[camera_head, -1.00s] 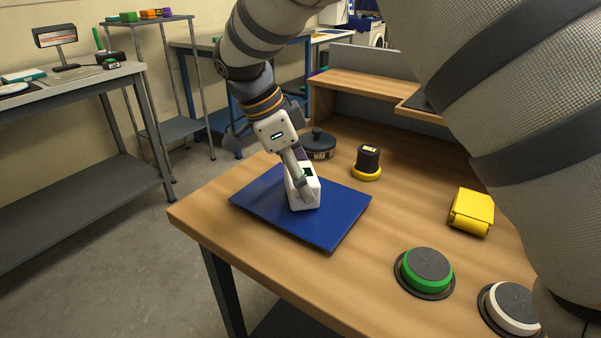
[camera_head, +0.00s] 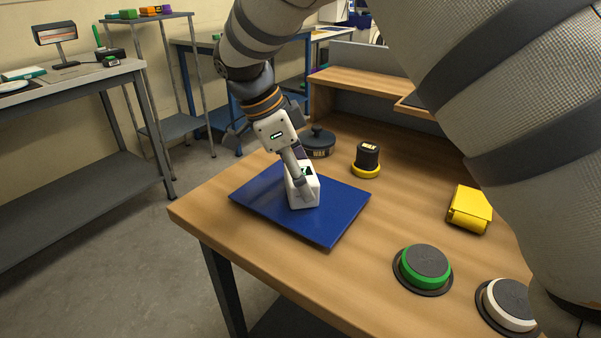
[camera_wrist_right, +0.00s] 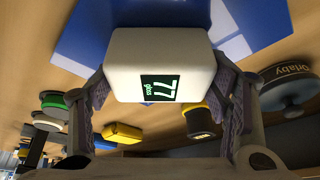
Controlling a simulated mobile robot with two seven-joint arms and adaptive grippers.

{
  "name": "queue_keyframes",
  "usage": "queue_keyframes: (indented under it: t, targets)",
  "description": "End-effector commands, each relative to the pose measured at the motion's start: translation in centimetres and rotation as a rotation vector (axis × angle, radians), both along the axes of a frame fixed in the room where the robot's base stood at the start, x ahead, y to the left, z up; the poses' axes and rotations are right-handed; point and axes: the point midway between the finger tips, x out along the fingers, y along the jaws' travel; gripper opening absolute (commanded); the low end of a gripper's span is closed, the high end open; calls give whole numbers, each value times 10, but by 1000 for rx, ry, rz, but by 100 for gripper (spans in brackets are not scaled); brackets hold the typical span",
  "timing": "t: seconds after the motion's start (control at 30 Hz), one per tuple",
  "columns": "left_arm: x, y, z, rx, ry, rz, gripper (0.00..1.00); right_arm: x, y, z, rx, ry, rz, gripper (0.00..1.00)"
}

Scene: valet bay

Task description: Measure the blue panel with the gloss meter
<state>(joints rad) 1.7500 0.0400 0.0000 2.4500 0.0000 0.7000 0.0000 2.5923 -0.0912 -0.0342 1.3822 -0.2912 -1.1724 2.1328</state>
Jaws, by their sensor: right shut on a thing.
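The blue panel (camera_head: 328,229) lies flat on the wooden bench. The white, box-shaped gloss meter (camera_head: 311,197) stands upright on the panel, near its middle. My right gripper (camera_head: 300,182) comes down from above and is shut on the meter. In the right wrist view the meter (camera_wrist_right: 122,68) sits between the two fingers, with the blue panel (camera_wrist_right: 88,38) behind it. Its dark display (camera_wrist_right: 159,88) reads 77 with the word gloss in green. My left gripper is in neither view.
A dark round tin (camera_head: 319,143) and a black-topped pot with a yellow base (camera_head: 367,161) stand behind the panel. A yellow block (camera_head: 469,209), a green-ringed puck (camera_head: 424,267) and a white-ringed puck (camera_head: 510,303) are to the right. The bench front (camera_head: 290,262) is clear.

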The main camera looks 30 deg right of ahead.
Motion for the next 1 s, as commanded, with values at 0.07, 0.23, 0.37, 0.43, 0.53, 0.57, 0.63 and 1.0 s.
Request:
queue_keyframes:
  t: [0.07,0.23,0.37,0.43,0.53,0.57,0.63,1.0]
  targets:
    - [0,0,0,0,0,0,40,0,0,-2,1,3,0,42]
    - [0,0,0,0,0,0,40,0,0,-2,2,4,-1,42]
    - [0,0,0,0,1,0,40,0,0,-3,2,4,-1,42]
    - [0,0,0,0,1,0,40,-1,1,-3,2,5,-1,42]
    - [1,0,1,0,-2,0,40,0,1,0,1,3,-1,42]
    - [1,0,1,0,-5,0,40,0,0,2,2,1,-1,42]
    - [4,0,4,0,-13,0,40,0,0,11,0,-2,-1,41]
    - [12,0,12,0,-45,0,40,0,0,52,-1,-5,-1,41]
